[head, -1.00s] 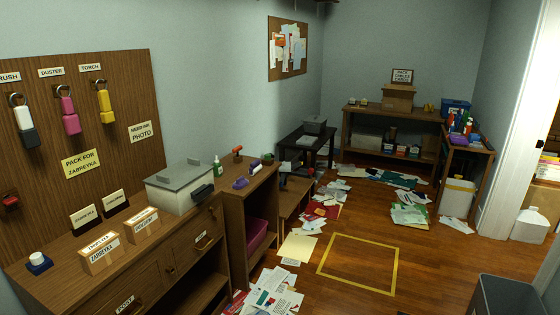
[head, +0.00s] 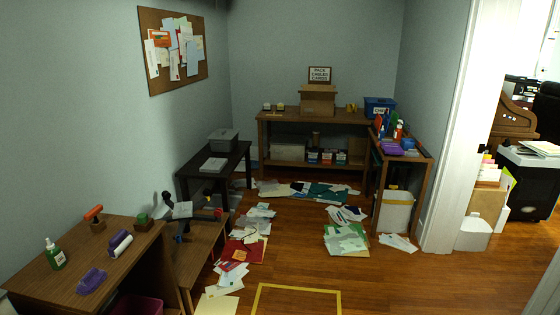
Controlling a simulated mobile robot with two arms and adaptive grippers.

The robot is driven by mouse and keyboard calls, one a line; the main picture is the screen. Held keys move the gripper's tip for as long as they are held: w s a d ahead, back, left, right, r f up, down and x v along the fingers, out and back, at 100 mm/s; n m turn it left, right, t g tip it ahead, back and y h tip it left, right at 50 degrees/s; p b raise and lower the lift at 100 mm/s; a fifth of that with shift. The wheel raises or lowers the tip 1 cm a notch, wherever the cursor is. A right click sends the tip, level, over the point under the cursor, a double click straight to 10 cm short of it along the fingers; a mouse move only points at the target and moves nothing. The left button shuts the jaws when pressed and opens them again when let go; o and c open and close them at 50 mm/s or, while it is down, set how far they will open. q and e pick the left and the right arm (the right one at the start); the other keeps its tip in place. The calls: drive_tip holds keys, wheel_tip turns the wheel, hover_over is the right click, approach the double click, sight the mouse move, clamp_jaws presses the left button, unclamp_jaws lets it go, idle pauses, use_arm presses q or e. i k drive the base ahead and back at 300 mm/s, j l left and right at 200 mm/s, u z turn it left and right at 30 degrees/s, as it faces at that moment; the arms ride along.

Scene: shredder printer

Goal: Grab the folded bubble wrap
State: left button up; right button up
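I cannot pick out the folded bubble wrap for certain in the head view. A small pale flat item (head: 213,165) lies on the black side table (head: 189,175), but it is too small to tell what it is. Neither of my grippers shows in the head view.
A desk (head: 60,255) stands at the left, with a low bench (head: 190,262) beyond it. A back table (head: 290,116) holds a cardboard box (head: 318,101). A right side table (head: 412,154) stands near a doorway. Papers (head: 346,240) litter the floor.

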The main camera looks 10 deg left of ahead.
sight(182, 209)
drive_tip(key=i+l+u, duration=0.1)
drive_tip(key=i+u, duration=0.35)
drive_tip(key=i+l+u, duration=0.2)
drive_tip(key=i+u, duration=0.25)
drive_tip(key=i+l+u, duration=0.3)
drive_tip(key=u, duration=0.15)
drive_tip(key=i+l+u, duration=0.3)
drive_tip(key=l+u, duration=0.15)
